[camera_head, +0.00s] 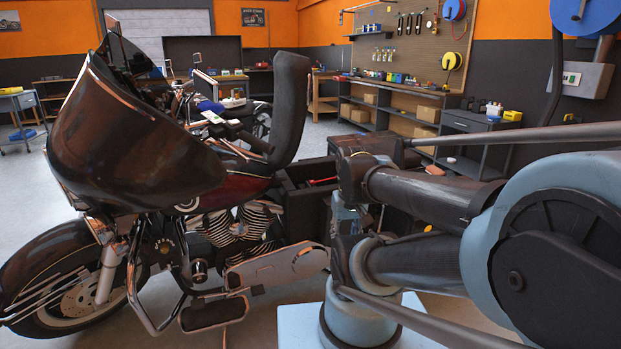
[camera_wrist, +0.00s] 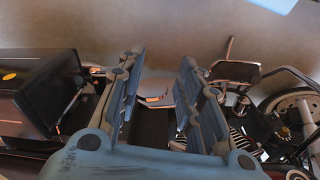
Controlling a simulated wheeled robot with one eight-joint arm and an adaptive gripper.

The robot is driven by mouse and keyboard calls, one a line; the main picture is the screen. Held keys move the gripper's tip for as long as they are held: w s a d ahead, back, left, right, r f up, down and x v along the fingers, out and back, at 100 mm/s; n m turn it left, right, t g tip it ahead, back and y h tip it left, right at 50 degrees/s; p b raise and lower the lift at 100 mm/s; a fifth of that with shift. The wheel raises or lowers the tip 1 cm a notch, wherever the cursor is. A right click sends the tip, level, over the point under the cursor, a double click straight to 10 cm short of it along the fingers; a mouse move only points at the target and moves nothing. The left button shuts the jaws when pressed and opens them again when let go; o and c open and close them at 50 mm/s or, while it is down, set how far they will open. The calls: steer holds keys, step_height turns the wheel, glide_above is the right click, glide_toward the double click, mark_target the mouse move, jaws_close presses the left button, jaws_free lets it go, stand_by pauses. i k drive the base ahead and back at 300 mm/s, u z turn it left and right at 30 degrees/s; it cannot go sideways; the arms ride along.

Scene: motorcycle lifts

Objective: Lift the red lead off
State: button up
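A dark motorcycle (camera_head: 235,190) stands with its seat (camera_head: 287,100) tipped up. Below the raised seat is an open dark bay (camera_head: 305,200). A small red strip, which looks like the red lead (camera_head: 322,181), shows at the bay, close to the left of my arm. Its ends and fastening are too small to make out. My gripper (camera_wrist: 158,72) is open in the wrist view, its two blue-grey fingers well apart with nothing clearly held between them. In the head view my arm mostly hides it. I cannot tell whether it touches the motorcycle.
In the wrist view a black case (camera_wrist: 40,92) lies left of the fingers, and a wheel (camera_wrist: 295,105) shows at right. A workbench with shelves (camera_head: 400,100) stands behind, and a grey cabinet (camera_head: 475,140) stands at right. Open floor (camera_head: 330,130) lies between motorcycle and bench.

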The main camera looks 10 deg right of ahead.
mark_target(312, 182)
steer(key=i, duration=0.45)
steer(key=z, duration=0.05)
steer(key=k, duration=1.15)
steer(key=z, duration=0.75)
steer(key=i, duration=1.75)
steer(key=u, duration=0.7)
